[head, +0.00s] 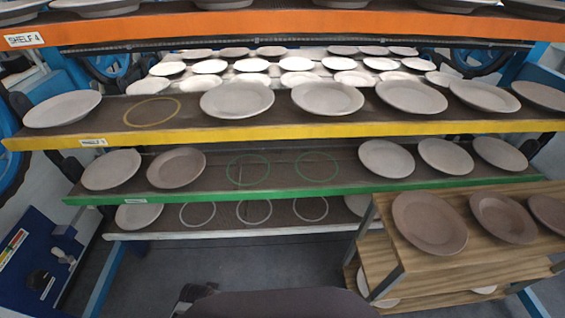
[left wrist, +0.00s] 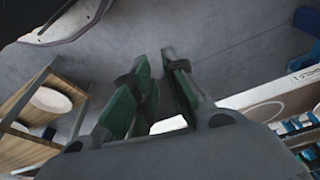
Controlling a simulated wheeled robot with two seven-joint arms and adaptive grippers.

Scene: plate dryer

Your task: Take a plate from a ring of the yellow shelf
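The yellow shelf (head: 330,131) runs across the head view. A row of pale round plates stands on it, one at the far left (head: 62,109) and several from the middle to the right, such as this plate (head: 237,100). Between them is an empty yellow ring (head: 152,112). My left gripper (left wrist: 158,62) shows in the left wrist view, its green-backed fingers apart with nothing between them. It points over bare grey floor, away from the shelf plates. My right gripper is in neither view.
An orange shelf (head: 300,24) with plates is above. Below, a green shelf (head: 300,190) has two empty green rings, and a white shelf (head: 270,230) has empty white rings. A wooden rack (head: 470,266) with brownish plates stands at the lower right. Blue machinery (head: 40,262) is at left.

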